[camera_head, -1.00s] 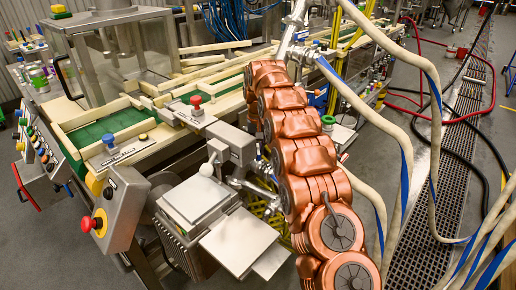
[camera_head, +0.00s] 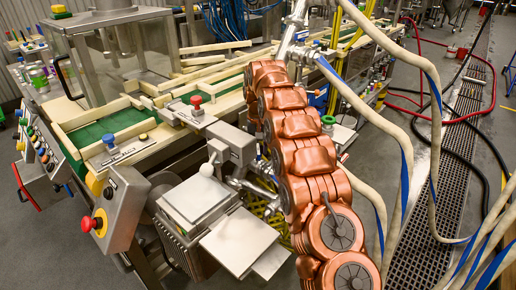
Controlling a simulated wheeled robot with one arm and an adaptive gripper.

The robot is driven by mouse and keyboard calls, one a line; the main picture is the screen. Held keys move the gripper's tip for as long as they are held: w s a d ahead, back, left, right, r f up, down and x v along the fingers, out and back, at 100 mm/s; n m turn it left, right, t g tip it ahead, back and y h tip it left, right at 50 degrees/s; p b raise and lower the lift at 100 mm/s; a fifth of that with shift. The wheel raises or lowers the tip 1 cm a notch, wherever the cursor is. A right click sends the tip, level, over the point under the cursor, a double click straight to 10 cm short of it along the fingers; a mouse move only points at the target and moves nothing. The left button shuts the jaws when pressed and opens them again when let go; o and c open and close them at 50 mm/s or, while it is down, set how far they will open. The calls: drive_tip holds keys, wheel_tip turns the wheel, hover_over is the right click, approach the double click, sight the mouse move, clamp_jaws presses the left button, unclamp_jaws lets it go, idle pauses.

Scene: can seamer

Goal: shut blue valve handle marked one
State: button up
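I cannot pick out a blue valve handle marked one, and no such marking is readable. A blue knob (camera_head: 108,140) stands on a small metal bracket at the left end of the conveyor. My copper-coloured arm runs from the lower right up to the middle and hides part of the machine behind it. I cannot make out my gripper in this view.
The conveyor (camera_head: 96,130) with a green belt crosses the left and middle. A control box with a red stop button (camera_head: 87,224) stands front left. Pale hoses (camera_head: 404,141) hang at the right, beside a floor grating (camera_head: 470,120).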

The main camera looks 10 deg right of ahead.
drive_tip(key=shift+r, duration=3.7)
